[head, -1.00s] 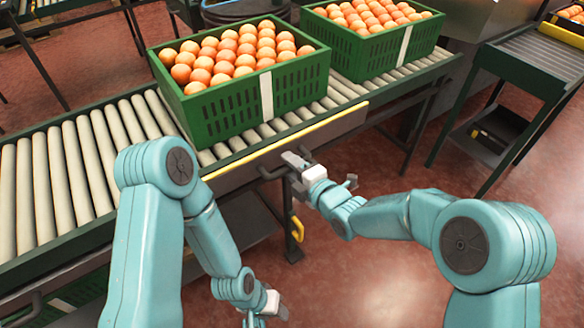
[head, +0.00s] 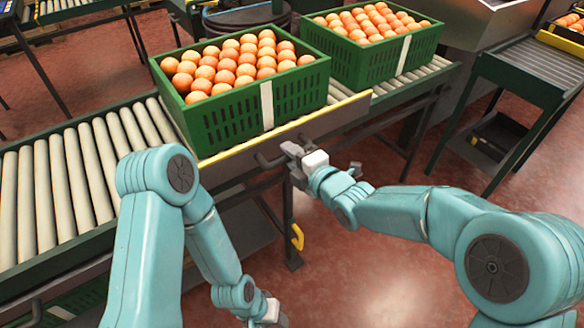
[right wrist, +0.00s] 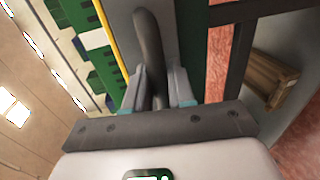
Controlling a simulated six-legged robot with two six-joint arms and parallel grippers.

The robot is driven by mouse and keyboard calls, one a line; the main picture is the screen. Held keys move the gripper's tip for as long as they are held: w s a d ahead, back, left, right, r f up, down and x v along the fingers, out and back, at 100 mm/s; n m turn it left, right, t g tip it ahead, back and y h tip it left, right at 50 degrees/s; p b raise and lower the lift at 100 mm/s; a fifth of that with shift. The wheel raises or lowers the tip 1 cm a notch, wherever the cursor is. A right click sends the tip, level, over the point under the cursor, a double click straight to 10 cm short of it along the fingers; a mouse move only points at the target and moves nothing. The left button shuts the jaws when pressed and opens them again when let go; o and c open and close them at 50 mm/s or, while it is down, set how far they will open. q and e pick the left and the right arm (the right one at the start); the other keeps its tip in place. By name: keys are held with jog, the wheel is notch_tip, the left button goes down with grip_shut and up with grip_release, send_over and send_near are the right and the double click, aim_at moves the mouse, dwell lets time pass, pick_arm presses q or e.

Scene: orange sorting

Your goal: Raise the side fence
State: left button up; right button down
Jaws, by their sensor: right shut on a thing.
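The side fence (head: 325,123) is a grey panel with a yellow top edge along the near side of the roller conveyor. It stands in front of the lower part of the nearer green crate (head: 222,118). A dark bar handle (head: 268,162) sticks out from its front; it also shows in the right wrist view (right wrist: 149,45). My right gripper (head: 290,153) is at the right part of the handle. In the right wrist view its fingers (right wrist: 160,90) are shut around the handle bar. My left gripper (head: 272,318) hangs low at the bottom edge, partly cut off, its jaws unclear.
A second green crate of oranges (head: 375,50) stands behind on the conveyor. Bare rollers (head: 60,185) lie to the left. A yellow latch-like handle (head: 297,237) is on the conveyor leg. Another roller stand (head: 520,75) is at the right, with open red floor between.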

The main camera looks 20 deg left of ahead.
jog(key=shift+r, duration=0.4)
jog(key=shift+w, duration=0.1)
jog(key=c, duration=1.1)
grip_release()
jog(key=shift+r, duration=0.1)
jog(key=p+v, duration=0.1)
jog(key=v, duration=1.5)
jog(key=shift+d+p, duration=0.2)
jog(key=shift+p, duration=0.2)
